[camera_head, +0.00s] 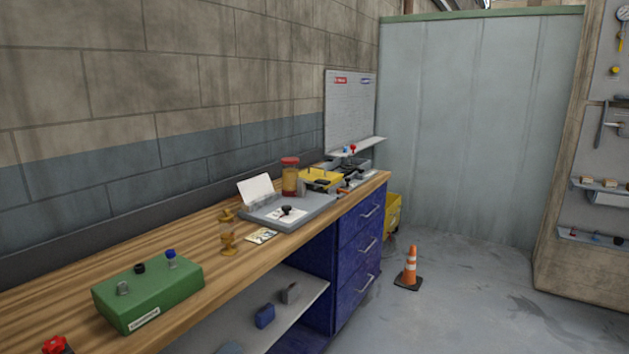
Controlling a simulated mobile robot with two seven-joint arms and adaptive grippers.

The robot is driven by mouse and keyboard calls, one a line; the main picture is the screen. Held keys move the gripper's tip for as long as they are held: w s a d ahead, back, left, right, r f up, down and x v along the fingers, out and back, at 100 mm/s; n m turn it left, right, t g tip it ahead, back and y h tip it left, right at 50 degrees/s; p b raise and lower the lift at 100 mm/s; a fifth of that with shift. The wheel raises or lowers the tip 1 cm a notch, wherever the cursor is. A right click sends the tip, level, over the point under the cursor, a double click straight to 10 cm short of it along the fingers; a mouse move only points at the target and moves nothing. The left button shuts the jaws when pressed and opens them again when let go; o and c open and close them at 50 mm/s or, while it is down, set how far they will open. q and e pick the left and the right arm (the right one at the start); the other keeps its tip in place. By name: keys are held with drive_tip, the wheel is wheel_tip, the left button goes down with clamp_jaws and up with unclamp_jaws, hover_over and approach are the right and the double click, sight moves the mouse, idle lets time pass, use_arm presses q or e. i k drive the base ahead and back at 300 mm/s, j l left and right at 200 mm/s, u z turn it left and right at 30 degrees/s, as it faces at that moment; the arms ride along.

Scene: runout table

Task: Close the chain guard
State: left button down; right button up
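No part that I can name for sure as the chain guard shows. A yellow piece (319,178) with dark parts sits toward the far end of the wooden workbench (75,269); it is too small to tell whether it is a guard or how it stands. Nearer, a grey flat unit (310,212) has a white panel (257,191) tilted up at its back left and a small black knob on a white plate. Neither of my grippers is in view.
A green box (148,293) with several knobs stands on the near bench, with brass pieces (228,238) and a card (261,236) farther along. A jar (290,177) stands behind the grey unit. An orange cone (409,268) stands on the open floor (470,310) at right.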

sight(313, 174)
drive_tip(key=i+l+u, duration=0.1)
drive_tip(key=i+l, duration=0.25)
drive_tip(key=i+l+u, duration=0.1)
drive_tip(key=i+l, duration=0.3)
drive_tip(key=i+l+u, duration=0.1)
drive_tip(key=i+l, duration=0.25)
drive_tip(key=i+l+u, duration=0.1)
drive_tip(key=i+l, duration=0.25)
drive_tip(key=i+l+u, duration=0.15)
drive_tip(key=i+l, duration=0.15)
drive_tip(key=l, duration=0.3)
drive_tip(key=i+l+u, duration=0.1)
drive_tip(key=i+l, duration=0.2)
drive_tip(key=l, duration=0.2)
